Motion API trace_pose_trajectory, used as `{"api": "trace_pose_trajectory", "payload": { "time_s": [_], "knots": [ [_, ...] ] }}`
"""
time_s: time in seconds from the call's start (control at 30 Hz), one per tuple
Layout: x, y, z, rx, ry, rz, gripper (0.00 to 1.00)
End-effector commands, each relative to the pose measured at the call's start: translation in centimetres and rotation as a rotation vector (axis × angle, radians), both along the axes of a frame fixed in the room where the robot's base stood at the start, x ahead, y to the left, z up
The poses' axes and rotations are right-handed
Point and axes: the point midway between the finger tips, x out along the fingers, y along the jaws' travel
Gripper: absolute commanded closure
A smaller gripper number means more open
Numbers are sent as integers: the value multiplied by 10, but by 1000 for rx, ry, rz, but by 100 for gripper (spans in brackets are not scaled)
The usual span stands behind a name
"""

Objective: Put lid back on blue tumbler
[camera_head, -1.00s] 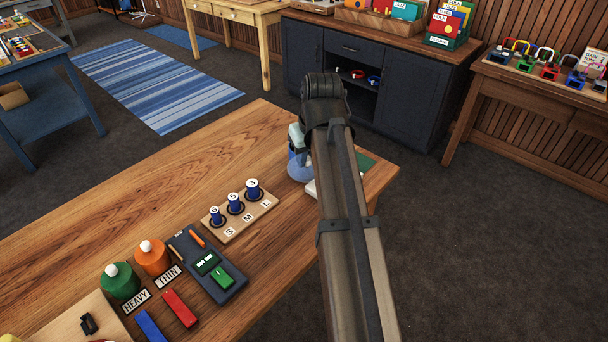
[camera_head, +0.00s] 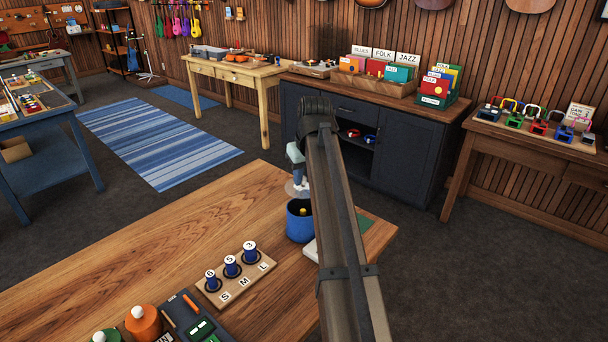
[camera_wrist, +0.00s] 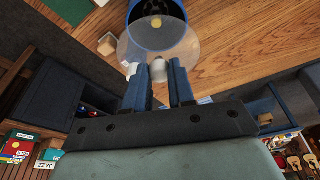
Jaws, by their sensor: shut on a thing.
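The blue tumbler (camera_head: 300,229) stands open and upright on the wooden table near its far right corner. A small gold item (camera_head: 304,211) shows at its mouth. My gripper (camera_head: 296,172) is above the tumbler, shut on the pale knob (camera_wrist: 158,70) of a clear round lid (camera_head: 297,188). In the wrist view the see-through lid (camera_wrist: 185,52) spreads beyond the fingertips and overlaps the blue tumbler (camera_wrist: 138,9). In the head view the lid is apart from the rim, a little above it. My arm hides part of the scene to the right of the tumbler.
The table (camera_head: 180,240) is clear at left.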

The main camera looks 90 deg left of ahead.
Motion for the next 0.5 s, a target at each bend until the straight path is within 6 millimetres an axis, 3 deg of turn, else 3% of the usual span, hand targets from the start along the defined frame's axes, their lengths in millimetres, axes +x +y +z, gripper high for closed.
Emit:
{"api": "trace_pose_trajectory", "payload": {
  "time_s": [0.5],
  "knots": [
    [0,-1,-39,0,0,0,100]
  ]
}}
